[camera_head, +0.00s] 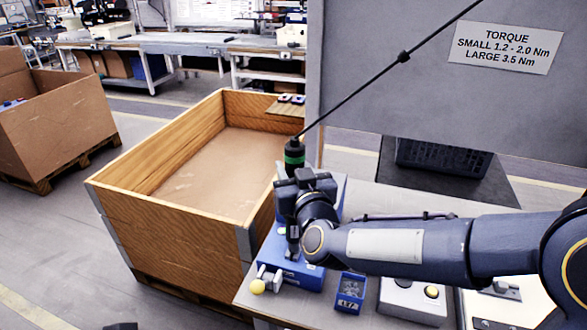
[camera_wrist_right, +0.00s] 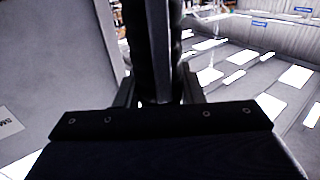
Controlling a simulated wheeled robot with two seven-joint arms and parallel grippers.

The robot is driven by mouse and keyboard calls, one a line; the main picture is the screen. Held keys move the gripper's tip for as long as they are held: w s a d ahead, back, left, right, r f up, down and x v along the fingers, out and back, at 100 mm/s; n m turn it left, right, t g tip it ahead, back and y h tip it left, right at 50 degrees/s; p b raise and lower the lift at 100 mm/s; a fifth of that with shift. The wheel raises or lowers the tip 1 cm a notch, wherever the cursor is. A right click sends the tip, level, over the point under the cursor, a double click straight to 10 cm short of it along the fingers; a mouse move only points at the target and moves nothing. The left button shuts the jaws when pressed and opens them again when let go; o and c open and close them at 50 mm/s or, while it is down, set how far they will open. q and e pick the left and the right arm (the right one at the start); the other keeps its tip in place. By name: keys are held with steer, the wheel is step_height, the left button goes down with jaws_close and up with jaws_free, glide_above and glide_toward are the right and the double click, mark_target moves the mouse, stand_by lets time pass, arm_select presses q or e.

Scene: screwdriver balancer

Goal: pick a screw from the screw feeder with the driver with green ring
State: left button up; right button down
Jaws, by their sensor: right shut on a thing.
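The driver with the green ring (camera_head: 294,154) hangs upright from a black cable that runs up to the right. My right gripper (camera_head: 300,180) is shut on the driver's body, below the ring. In the right wrist view the dark driver (camera_wrist_right: 152,45) stands between the two fingers. The blue screw feeder (camera_head: 305,272) stands on the table under my right gripper and wrist, which hide part of it. The driver's tip is hidden behind the gripper, so I cannot tell whether it touches the feeder. My left gripper is not in view.
A small blue tray (camera_head: 349,292) and a grey box with a button (camera_head: 413,299) stand right of the feeder, under my right arm. A large wooden crate (camera_head: 170,235) stands left of the table. A grey panel (camera_head: 420,100) rises behind.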

mark_target(295, 145)
steer(key=shift+a+f, duration=0.1)
stand_by(0.3)
steer(key=shift+r+p, duration=2.8)
steer(key=shift+r, duration=0.8)
steer(key=shift+f, duration=0.15)
